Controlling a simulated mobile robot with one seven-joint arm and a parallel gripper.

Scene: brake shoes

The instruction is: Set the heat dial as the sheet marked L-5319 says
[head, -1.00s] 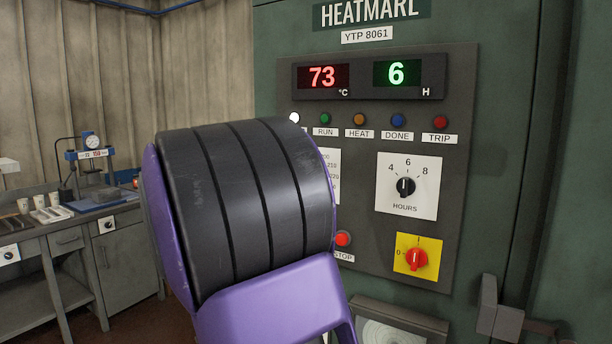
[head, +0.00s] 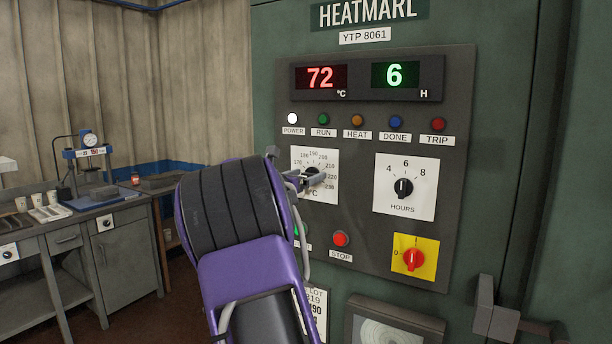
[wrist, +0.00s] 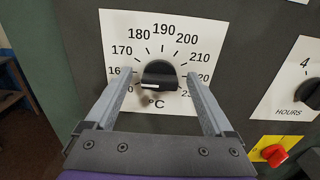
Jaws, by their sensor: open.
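The heat dial is a black knob (wrist: 158,74) on a white °C scale plate (wrist: 118,30) marked from about 160 to 230. A white mark shows on its lower front edge; its exact reading is unclear. In the head view the scale plate (head: 301,156) shows beyond my gripper (head: 309,178), which covers part of the knob. In the wrist view my open gripper (wrist: 160,84) has one finger on each side of the knob, with gaps visible. A sheet (head: 316,312) headed LOT, with "19" and "90" visible, is partly hidden behind my arm.
The panel also holds an HOURS dial (head: 403,188), a red switch on yellow (head: 414,259), a red STOP button (head: 340,239) and a red display (head: 321,77) reading 72. A protruding handle (head: 488,312) is at lower right. A workbench (head: 75,240) stands left.

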